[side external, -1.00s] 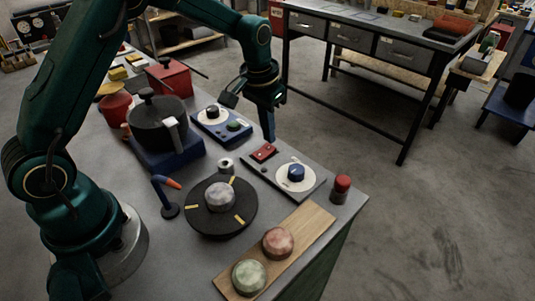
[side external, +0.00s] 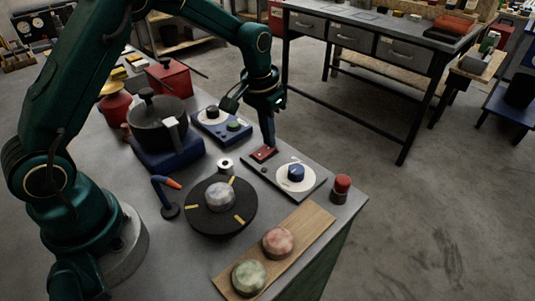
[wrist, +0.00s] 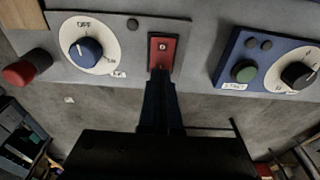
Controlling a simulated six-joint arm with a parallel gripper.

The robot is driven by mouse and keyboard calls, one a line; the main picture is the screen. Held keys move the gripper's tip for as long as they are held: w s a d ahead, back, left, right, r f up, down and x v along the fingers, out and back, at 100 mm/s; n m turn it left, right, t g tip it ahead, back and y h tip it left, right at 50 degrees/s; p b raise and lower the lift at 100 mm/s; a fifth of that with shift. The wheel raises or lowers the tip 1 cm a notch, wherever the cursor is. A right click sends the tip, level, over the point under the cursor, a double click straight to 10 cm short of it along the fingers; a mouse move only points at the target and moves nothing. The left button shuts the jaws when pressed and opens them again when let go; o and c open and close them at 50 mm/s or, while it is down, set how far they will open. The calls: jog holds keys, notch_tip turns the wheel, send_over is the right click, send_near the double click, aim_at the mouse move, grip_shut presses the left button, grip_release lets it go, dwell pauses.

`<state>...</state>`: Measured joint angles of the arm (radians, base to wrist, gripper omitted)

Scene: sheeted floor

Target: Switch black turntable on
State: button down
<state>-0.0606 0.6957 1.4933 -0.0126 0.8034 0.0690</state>
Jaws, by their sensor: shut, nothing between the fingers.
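The black turntable (side external: 205,227) is a round disc with yellow marks on the grey bench, and a pale grey round piece (side external: 219,195) sits at its middle. A grey control panel (side external: 312,193) lies to its upper right. The panel carries a red rocker switch (side external: 262,154) and a blue knob (side external: 296,173) on a white dial. My gripper (side external: 270,144) is shut and empty, pointing down at the red switch. In the wrist view its fingertips (wrist: 161,74) overlap the near end of the red switch (wrist: 161,52); I cannot tell whether they press it.
A blue panel (side external: 220,126) with a green button and black knob stands left of the grey one. A dark pot (side external: 155,127), a blue lamp-like post (side external: 162,192), a red-topped cylinder (side external: 342,188) and a wooden board (side external: 300,228) with two round pieces stand around the turntable.

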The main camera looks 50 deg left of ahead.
jog(key=shift+f, duration=0.4)
jog(key=shift+r, duration=3.55)
notch_tip(320, 180, up, 7)
jog(key=t, duration=0.2)
send_over(264, 154)
jog(key=s+r+t, duration=0.1)
jog(key=s+r, duration=0.4)
jog(key=s, duration=0.1)
jog(key=s+f, duration=0.2)
jog(key=s, duration=0.4)
jog(key=s+d+f, duration=0.1)
jog(key=s+f, duration=0.2)
jog(key=s, duration=0.4)
jog(key=shift+d+f+t, duration=0.15)
jog(key=shift+f+t, duration=0.15)
jog(key=shift+t, duration=0.1)
